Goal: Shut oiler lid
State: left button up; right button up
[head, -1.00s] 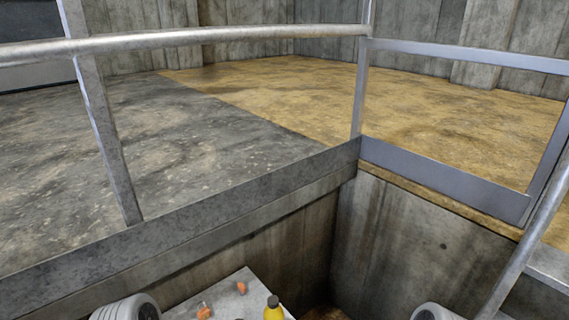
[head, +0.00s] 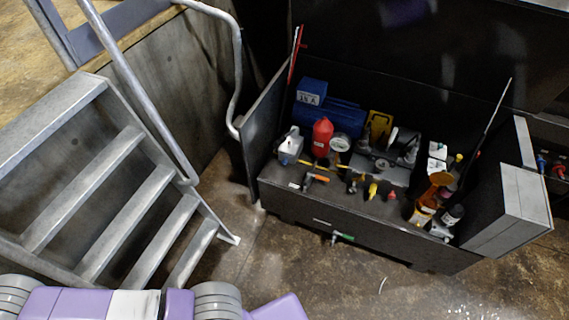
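I cannot pick out the oiler or its lid with certainty. A dark open workbench chest (head: 345,229) in the head view holds tools and containers. On it stand a red bottle (head: 322,137), a grey-white can (head: 291,146) and a round gauge (head: 340,144). Orange and dark bottles stand at its right end, near an orange container (head: 425,210). Neither gripper shows. Purple and grey parts of my own arms fill the lower left edge, well apart from the chest.
Metal stairs (head: 110,190) with a handrail (head: 140,95) rise on the left. A grey box-like panel (head: 510,205) stands at the chest's right end. A blue case (head: 310,92) lies at the back. Floor in front of the chest is mostly clear.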

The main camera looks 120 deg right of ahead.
aim_at(442, 178)
jog(key=u, duration=5.95)
jog(key=i, duration=0.9)
jog(key=z, duration=0.35)
